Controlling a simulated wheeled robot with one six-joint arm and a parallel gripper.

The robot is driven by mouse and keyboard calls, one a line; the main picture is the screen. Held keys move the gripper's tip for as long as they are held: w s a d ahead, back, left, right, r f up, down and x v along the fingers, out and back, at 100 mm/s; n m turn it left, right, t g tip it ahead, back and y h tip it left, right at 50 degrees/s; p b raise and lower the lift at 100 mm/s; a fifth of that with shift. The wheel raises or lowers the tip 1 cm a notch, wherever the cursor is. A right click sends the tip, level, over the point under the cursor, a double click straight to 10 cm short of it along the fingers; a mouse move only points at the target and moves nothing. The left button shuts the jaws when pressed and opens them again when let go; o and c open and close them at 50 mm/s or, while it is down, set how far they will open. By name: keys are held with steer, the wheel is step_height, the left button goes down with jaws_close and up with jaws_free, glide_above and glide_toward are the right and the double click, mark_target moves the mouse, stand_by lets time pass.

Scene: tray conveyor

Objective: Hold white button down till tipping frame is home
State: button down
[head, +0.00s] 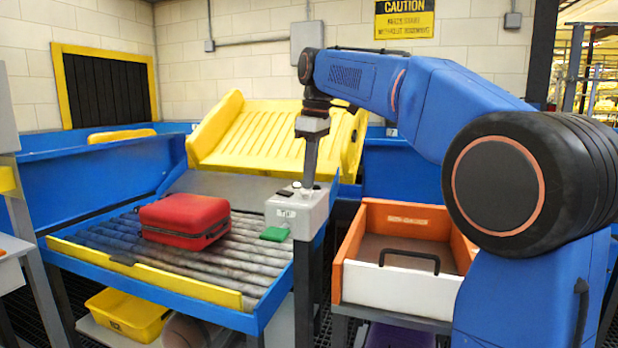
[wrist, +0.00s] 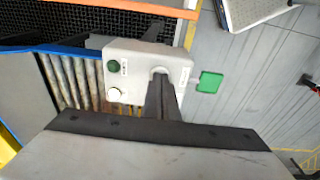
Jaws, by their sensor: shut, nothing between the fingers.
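The white button under my gripper shows as a pale round rim (wrist: 160,69) on the grey control box (head: 284,211). My gripper (head: 308,184) points down at the box, shut and empty, its fingertips over that rim in the wrist view (wrist: 159,78). The fingers hide most of it, so I cannot tell whether it is pressed. A second, cream-white button (wrist: 114,95) and a dark green button (wrist: 113,66) sit at the box's left. The yellow ribbed tipping frame (head: 265,135) stands tilted up behind the rollers.
A red suitcase (head: 185,221) lies on the roller bed (head: 150,262), behind a yellow front bar (head: 140,272). A green tab (head: 274,234) sticks out from the box. An orange-and-white drawer (head: 400,287) stands right of the box. A yellow bin (head: 128,315) is below the rollers.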

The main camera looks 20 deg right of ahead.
steer(key=shift+f, duration=0.2)
steer(key=shift+f, duration=1.2)
steer(key=shift+a, duration=0.1)
stand_by(2.2)
steer(key=shift+r, duration=0.45)
step_height(320, 180, up, 14)
steer(key=s+d, duration=0.1)
steer(key=shift+s+d, duration=0.15)
steer(key=shift+s, duration=0.05)
steer(key=shift+f, duration=0.1)
steer(key=s+d+f+m+t, duration=0.1)
steer(key=s+d+f+m, duration=0.1)
steer(key=s+f, duration=0.8)
steer(key=s+d+f+m+t, duration=0.1)
steer(key=s+f+m, duration=0.4)
steer(key=s+f, duration=0.5)
steer(key=s+d+f+m+t+h, duration=0.1)
steer(key=s+d+f+m, duration=0.2)
steer(key=s+f, duration=0.6)
step_height(320, 180, down, 13)
steer(key=shift+s+d+m+t, duration=0.15)
steer(key=shift+s+m+t, duration=0.25)
